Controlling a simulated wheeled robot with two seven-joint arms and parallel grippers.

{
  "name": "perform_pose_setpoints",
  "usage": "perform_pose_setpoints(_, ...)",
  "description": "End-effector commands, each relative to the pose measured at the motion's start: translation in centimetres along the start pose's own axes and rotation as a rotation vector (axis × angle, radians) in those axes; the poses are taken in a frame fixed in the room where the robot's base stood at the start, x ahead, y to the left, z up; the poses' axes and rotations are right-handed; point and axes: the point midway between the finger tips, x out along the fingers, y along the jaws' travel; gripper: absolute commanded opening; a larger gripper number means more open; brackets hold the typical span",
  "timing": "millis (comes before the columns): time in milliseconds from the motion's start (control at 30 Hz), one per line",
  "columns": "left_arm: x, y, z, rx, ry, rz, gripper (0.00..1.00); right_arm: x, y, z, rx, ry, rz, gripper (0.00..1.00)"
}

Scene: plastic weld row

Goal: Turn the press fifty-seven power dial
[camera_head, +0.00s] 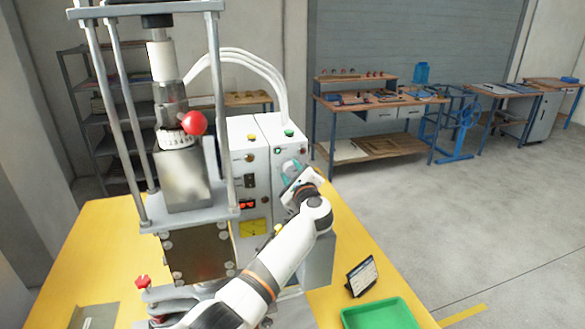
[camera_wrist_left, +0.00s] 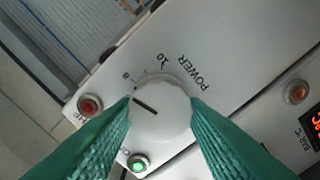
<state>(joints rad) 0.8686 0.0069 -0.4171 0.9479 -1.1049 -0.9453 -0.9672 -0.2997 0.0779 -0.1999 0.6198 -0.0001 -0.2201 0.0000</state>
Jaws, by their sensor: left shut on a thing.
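The power dial (camera_wrist_left: 160,112) is a round white knob with a dark pointer line, on a light grey panel marked POWER in the left wrist view. My right gripper is not in view.
A red button (camera_wrist_left: 90,105) and a green button (camera_wrist_left: 138,162) sit beside the dial. The press (camera_head: 184,180) with metal columns stands left of the cabinet on a yellow table (camera_head: 85,245). A small tablet (camera_head: 362,276) and a green tray (camera_head: 380,315) are at front right.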

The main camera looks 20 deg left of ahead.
Motion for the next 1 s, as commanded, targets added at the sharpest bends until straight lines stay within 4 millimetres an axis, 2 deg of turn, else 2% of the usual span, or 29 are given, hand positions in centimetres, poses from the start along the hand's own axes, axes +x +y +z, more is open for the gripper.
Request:
perform_pose_setpoints(300, 0.12, 0.25, -0.33, 0.085, 0.005, 0.002, 0.16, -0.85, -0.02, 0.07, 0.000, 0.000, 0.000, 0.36)
perform_pose_setpoints(767, 0.13, 0.28, -0.33, 0.093, 0.006, 0.004, 0.16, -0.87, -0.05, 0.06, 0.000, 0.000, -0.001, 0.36)
perform_pose_setpoints(800, 0.13, 0.29, -0.33, 0.092, 0.006, 0.004, 0.45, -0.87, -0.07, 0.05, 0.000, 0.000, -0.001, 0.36)
perform_pose_setpoints(900, 0.10, 0.25, -0.26, 0.093, 0.004, 0.003, 0.60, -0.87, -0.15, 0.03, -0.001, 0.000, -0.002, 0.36)
perform_pose_setpoints(1000, 0.07, 0.20, -0.19, 0.093, 0.003, 0.002, 0.60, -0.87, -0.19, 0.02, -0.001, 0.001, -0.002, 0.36)
